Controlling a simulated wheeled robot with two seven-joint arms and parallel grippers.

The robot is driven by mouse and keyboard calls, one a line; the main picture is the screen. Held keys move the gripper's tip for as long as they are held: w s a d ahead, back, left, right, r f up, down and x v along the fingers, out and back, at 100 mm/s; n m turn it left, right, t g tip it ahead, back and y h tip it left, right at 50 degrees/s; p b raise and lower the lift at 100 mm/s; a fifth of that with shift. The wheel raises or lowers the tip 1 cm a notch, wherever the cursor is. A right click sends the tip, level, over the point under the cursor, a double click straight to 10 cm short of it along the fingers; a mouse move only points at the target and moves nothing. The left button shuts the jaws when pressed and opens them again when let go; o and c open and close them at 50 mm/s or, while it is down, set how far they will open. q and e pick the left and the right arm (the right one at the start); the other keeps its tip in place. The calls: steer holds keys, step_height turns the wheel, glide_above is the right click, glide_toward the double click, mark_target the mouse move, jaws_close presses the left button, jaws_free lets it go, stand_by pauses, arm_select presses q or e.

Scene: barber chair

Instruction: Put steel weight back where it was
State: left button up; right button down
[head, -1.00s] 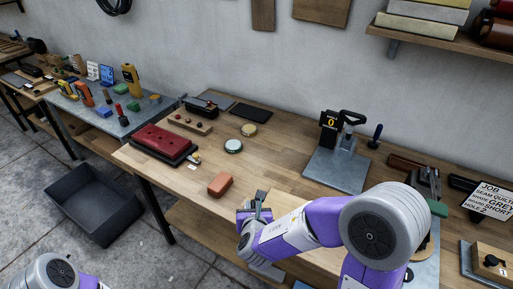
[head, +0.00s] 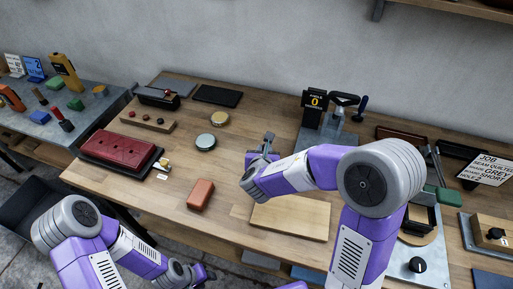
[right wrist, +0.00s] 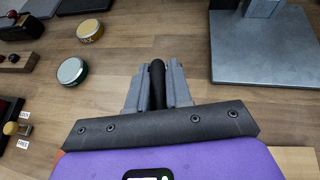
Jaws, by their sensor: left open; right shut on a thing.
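My right gripper (head: 266,146) is over the wooden bench (head: 225,180), between the round tins and the grey stand. In the right wrist view its fingers (right wrist: 158,88) are shut on a dark, rounded, upright thing (right wrist: 157,76), mostly hidden between them. It may be the steel weight; I cannot tell for sure, nor whether it touches the bench. My left gripper (head: 203,275) is at the bottom of the head view, low by the bench's front edge. It is open, small and partly cut off, with nothing visible in it.
A green-topped tin (head: 206,141) and a yellow tin (head: 219,118) stand left of my right gripper. A pale board (head: 290,218) lies under my right arm. A grey stand (head: 325,140) is behind right.

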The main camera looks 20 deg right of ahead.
steer(key=w+r+m+g+h+b, duration=0.1)
steer(key=w+r+m+h, duration=0.15)
steer(key=w, duration=1.15)
steer(key=f+b, duration=0.1)
steer(key=f, duration=0.2)
steer(key=f+b, duration=0.1)
steer(key=f, duration=0.3)
steer(key=f+b, duration=0.1)
steer(key=f, duration=0.2)
steer(key=shift+w+d+f, duration=0.15)
steer(key=shift+w+d, duration=0.1)
steer(key=shift+d, duration=0.15)
steer(key=shift+f, duration=0.1)
steer(key=c, duration=1)
jaws_free()
steer(key=shift+s+f, duration=0.15)
steer(key=shift+c, duration=0.2)
